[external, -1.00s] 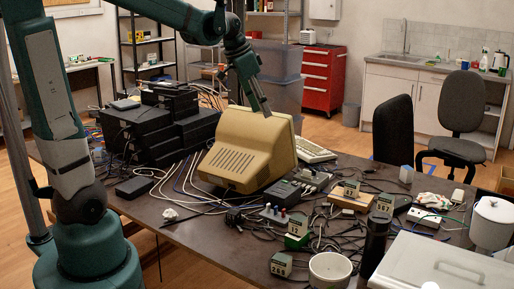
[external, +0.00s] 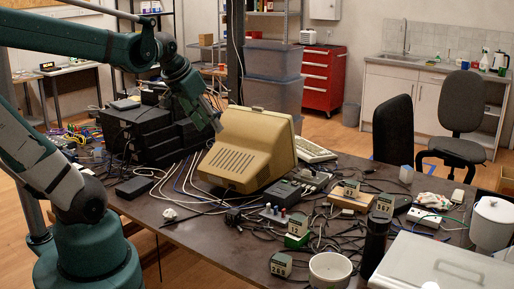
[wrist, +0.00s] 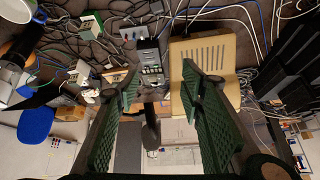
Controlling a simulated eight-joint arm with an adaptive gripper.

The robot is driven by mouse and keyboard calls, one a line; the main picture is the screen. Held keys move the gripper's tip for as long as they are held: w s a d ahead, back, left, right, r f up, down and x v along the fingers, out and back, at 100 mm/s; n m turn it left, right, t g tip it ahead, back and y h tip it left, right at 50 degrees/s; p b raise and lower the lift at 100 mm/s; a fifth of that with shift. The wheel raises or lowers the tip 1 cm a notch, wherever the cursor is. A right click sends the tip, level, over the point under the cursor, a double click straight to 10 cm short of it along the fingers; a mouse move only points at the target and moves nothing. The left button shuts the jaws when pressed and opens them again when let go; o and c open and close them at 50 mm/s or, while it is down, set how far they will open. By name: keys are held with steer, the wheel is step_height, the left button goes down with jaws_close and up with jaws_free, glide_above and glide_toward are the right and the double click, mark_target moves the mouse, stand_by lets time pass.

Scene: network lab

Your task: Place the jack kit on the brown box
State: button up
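The likely jack kit is a small grey panel with red and blue posts (external: 274,214) on the table's front middle; it also shows at the top of the wrist view (wrist: 130,33). The likely brown box is a low wooden-coloured block (external: 350,200) with a numbered meter on it, right of the panel; it appears partly in the wrist view (wrist: 115,75). My gripper (external: 216,124) is above the table by the upper left of the beige monitor, well away from both. In the wrist view its green fingers (wrist: 160,90) are spread with nothing held between them.
The beige monitor (external: 247,150) stands between my gripper and the panel. Black stacked units (external: 137,130) are at left. Cables cover much of the table.

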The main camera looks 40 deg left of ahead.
steer(key=s+a+f+n, duration=0.1)
steer(key=s+a+f, duration=0.1)
steer(key=s, duration=0.3)
steer(key=shift+s+f+n+t+y, duration=0.2)
steer(key=shift+f+n+t+y, duration=0.1)
steer(key=shift+f+n+t, duration=0.15)
